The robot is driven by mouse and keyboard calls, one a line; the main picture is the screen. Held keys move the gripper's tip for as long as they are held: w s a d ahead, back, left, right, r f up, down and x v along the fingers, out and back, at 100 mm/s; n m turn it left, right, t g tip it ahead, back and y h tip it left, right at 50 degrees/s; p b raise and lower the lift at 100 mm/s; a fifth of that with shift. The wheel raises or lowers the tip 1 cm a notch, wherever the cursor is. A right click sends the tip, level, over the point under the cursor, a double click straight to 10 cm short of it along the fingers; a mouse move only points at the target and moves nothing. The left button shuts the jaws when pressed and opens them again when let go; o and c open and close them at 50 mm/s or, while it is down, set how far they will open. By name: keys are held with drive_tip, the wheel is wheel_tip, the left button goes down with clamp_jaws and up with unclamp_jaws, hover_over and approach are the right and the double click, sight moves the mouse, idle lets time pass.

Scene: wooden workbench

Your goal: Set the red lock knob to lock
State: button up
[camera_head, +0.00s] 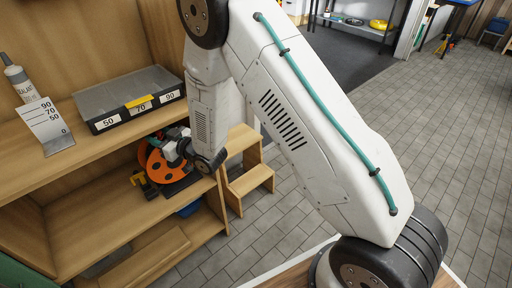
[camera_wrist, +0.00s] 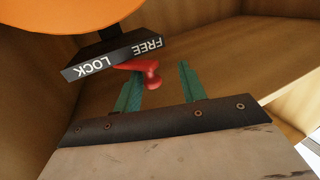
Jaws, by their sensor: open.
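In the wrist view a black plate (camera_wrist: 112,58) carries white upside-down words, LOCK on the left and FREE on the right. A red lock knob (camera_wrist: 152,78) sticks out from its near edge and points right, towards the FREE side. My gripper (camera_wrist: 159,83) is open, with teal fingers on both sides of the knob. The knob is nearer the left finger and overlaps it in the picture; contact cannot be told. An orange disc (camera_wrist: 60,15) rises above the plate. In the head view this orange disc (camera_head: 161,166) stands on the lower shelf, and my arm hides the knob.
Wooden steps (camera_head: 250,180) stand right of the bench.

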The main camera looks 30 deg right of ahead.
drive_tip(key=s+d+f+m+g+h, duration=0.1)
drive_tip(key=s+d+f+g+h, duration=0.7)
drive_tip(key=d, duration=0.3)
drive_tip(key=s+d+r+m+g+h, duration=0.1)
drive_tip(key=s+d+r+g, duration=0.1)
drive_tip(key=s+d+r, duration=0.3)
drive_tip(key=s+d+r+m+g+h, duration=0.2)
drive_tip(key=s+d+r, duration=0.4)
drive_tip(key=s+r, duration=0.4)
drive_tip(key=shift+s+d+m+g, duration=0.3)
drive_tip(key=shift+s+g, duration=0.5)
drive_tip(key=shift+s, duration=0.4)
drive_tip(key=shift+c, duration=0.3)
